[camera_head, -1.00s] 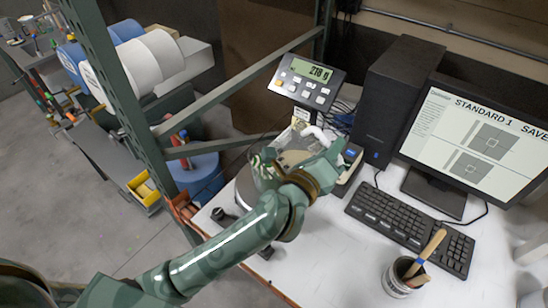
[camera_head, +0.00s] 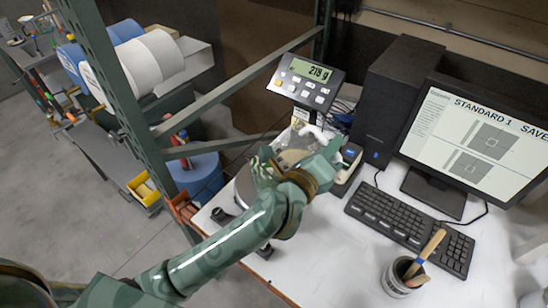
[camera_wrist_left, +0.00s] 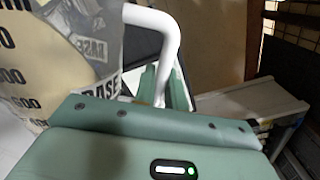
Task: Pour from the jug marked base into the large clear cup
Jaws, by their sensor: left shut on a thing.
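The jug marked BASE (camera_wrist_left: 75,55) is translucent, with dark markings and cream contents. It fills the left of the wrist view, and the cream lies away from its handle, so it looks tilted. My left gripper (camera_wrist_left: 162,88) is shut on its white handle (camera_wrist_left: 168,40). In the head view the jug (camera_head: 297,143) is partly hidden behind my left gripper (camera_head: 322,152), above the bench. The large clear cup is hard to make out by the scale, behind my wrist. I cannot see whether a stream falls. My right gripper is not identifiable.
The scale display (camera_head: 305,82) reads about 219 g. A keyboard (camera_head: 410,228), a monitor (camera_head: 480,140) and a black computer (camera_head: 395,95) stand to the right. A can with wooden-handled tools (camera_head: 398,282) is near the front. A green rack post (camera_head: 120,100) stands left.

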